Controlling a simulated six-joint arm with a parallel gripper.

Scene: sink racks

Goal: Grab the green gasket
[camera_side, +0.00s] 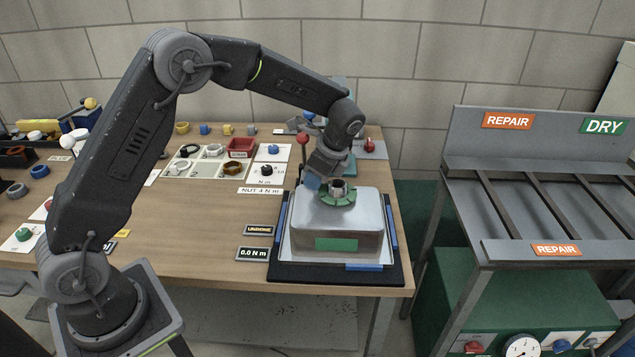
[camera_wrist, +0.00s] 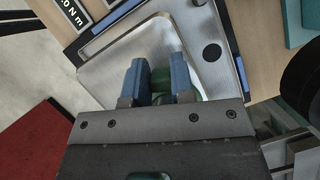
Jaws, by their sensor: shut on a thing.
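The green gasket (camera_side: 338,199) is a notched ring lying on top of the upturned metal sink (camera_side: 310,222), around a short metal drain piece (camera_side: 338,187). My gripper (camera_side: 313,184) is at the gasket's left side, low over the sink. In the wrist view, my gripper's two blue fingers (camera_wrist: 159,75) stand on either side of a green part of the gasket (camera_wrist: 161,78). The gripper is shut on it. Most of the gasket is hidden by the fingers and gripper body in that view.
The sink rests on a black mat (camera_side: 290,275) with blue edge strips. Displays reading UNDONE (camera_side: 261,230) and 0.0 N m (camera_side: 253,254) lie to its left. Trays of small parts (camera_side: 208,166) stand behind. A REPAIR/DRY rack (camera_side: 545,200) is at right.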

